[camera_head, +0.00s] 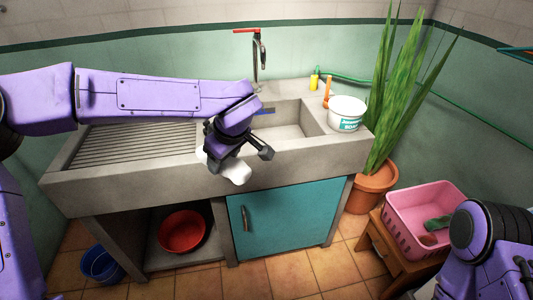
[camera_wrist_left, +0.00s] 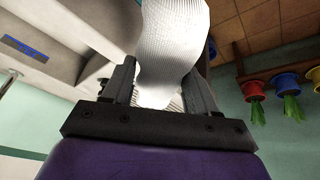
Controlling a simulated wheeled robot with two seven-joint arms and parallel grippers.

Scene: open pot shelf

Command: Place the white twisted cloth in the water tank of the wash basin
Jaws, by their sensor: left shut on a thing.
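The white twisted cloth (camera_head: 236,172) is held in my left gripper (camera_head: 238,153). It hangs in front of the wash basin's front wall. In the left wrist view the cloth (camera_wrist_left: 172,45) stands between the two fingers of the left gripper (camera_wrist_left: 165,85), which are shut on it. The wash basin (camera_head: 110,182) is grey concrete with a ribbed board at left. Its water tank (camera_head: 292,128) is the sunken part at right, behind and to the right of my left gripper, partly hidden by it. My right arm shows at the lower right; its gripper is out of view.
A red-handled tap (camera_head: 258,55) stands behind the tank. A white soap tub (camera_head: 347,112) and a yellow bottle (camera_head: 314,78) are on the right rim. A blue item (camera_head: 265,112) lies at the tank's rear left. A potted plant (camera_head: 372,190) and pink basket (camera_head: 410,215) stand right.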

